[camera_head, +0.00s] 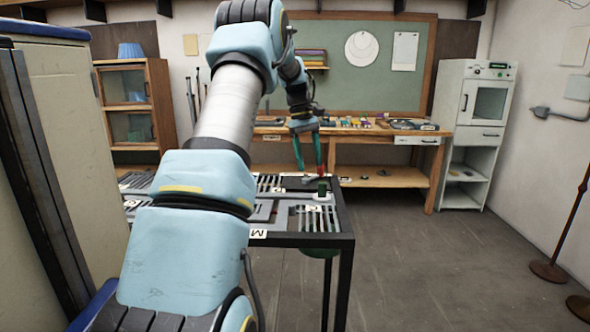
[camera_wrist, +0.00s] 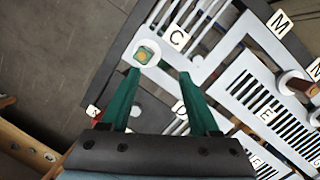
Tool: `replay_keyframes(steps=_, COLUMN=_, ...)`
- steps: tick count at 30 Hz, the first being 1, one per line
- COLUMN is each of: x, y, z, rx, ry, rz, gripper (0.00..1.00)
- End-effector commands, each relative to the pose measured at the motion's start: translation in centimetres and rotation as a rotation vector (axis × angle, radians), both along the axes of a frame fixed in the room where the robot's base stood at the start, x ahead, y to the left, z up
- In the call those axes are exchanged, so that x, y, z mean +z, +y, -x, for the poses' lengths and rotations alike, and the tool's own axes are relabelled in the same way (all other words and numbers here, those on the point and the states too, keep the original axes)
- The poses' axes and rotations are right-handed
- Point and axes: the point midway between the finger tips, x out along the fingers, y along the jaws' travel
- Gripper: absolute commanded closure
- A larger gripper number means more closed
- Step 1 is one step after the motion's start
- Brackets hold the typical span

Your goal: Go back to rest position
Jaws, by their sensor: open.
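My gripper (camera_head: 308,150) hangs above the right end of a slotted grey table (camera_head: 345,221), with its green fingers pointing down. In the wrist view my gripper (camera_wrist: 160,78) is open, and nothing shows between its fingers. A small green block with a yellowish top (camera_wrist: 147,53) sits in a round white holder just beyond the left fingertip. The green block also shows in the head view (camera_head: 322,188), just below the fingers. A thin red thing (camera_head: 333,168) stands beside the right finger; I cannot tell what it is.
Label tiles such as C (camera_wrist: 177,37) and M (camera_wrist: 281,24) mark the table. A wooden workbench (camera_head: 400,179) stands behind it, a white cabinet (camera_head: 474,130) at the back right. A beige cabinet (camera_head: 75,140) is close on the left.

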Motion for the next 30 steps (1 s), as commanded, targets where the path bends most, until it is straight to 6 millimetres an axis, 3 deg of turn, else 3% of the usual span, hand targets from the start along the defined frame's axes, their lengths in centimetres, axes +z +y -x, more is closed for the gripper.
replay_keyframes(steps=8, x=-2.6, y=4.0, z=8.9, rx=-0.196, ry=-0.137, rz=-0.057, gripper=0.38)
replay_keyframes(steps=18, x=-7.0, y=9.0, z=23.3, rx=-0.460, ry=-0.278, rz=-0.124, gripper=0.38)
replay_keyframes(steps=21, x=-8.1, y=10.0, z=26.8, rx=-0.522, ry=-0.305, rz=-0.137, gripper=0.38)
replay_keyframes(steps=25, x=-9.0, y=10.6, z=29.7, rx=-0.571, ry=-0.326, rz=-0.146, gripper=0.38)
replay_keyframes(steps=30, x=-9.3, y=10.8, z=30.6, rx=-0.586, ry=-0.333, rz=-0.149, gripper=0.38)
